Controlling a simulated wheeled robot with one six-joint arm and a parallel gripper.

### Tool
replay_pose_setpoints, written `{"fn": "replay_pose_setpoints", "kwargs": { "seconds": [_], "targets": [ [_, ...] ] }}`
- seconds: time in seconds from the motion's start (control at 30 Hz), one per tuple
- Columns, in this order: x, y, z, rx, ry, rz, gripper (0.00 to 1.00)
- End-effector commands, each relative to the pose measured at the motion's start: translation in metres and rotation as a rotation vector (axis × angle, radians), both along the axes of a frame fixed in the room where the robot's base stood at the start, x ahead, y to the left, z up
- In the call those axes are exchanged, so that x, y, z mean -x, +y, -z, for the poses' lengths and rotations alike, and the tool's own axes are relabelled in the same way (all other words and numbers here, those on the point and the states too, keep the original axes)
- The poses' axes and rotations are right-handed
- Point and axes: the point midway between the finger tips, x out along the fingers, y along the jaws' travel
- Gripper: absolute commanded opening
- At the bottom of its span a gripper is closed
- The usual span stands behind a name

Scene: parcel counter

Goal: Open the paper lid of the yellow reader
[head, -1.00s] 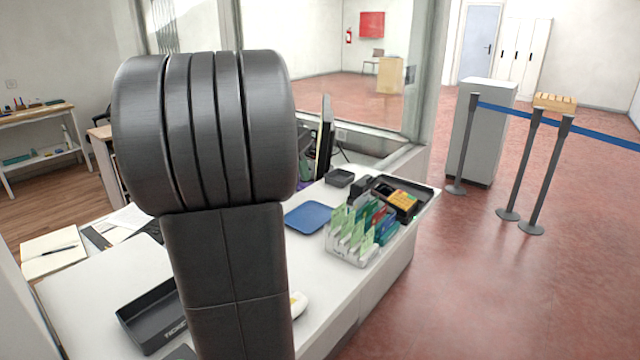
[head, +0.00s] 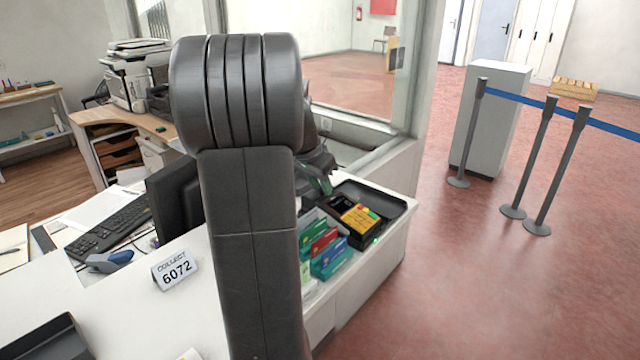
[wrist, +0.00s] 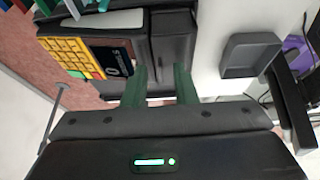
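The yellow reader (head: 358,218) has a black body and a yellow keypad, and sits in a black tray (head: 385,200) at the counter's far end. In the wrist view the reader's yellow keypad (wrist: 72,52) is at the upper left. A dark, closed-looking section (wrist: 171,42), probably the paper lid, is to its right. My gripper (wrist: 162,78) is open, with two green fingers apart and nothing visible between them. Its fingertips are close to the dark section's lower edge; contact cannot be told. In the head view my gripper (head: 322,184) is partly hidden behind my arm, just left of the reader.
A rack of green, red and blue cards (head: 328,255) stands in front of the reader. A small dark open box (wrist: 250,55) is right of the reader in the wrist view. A 6072 sign (head: 175,270) and a monitor (head: 172,200) stand left of my arm.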

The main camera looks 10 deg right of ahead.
Motion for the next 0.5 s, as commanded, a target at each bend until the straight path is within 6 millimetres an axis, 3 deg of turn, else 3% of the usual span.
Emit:
{"fn": "replay_pose_setpoints", "kwargs": {
  "seconds": [0.13,0.27,0.5],
  "targets": [
    [0.0000,0.0000,0.0000,0.000,0.000,0.000,0.23],
    [0.0000,0.0001,-0.0002,0.000,0.000,0.000,0.00],
    [-0.0003,0.0004,-0.0007,0.002,0.002,0.000,0.00]
  ]
}}
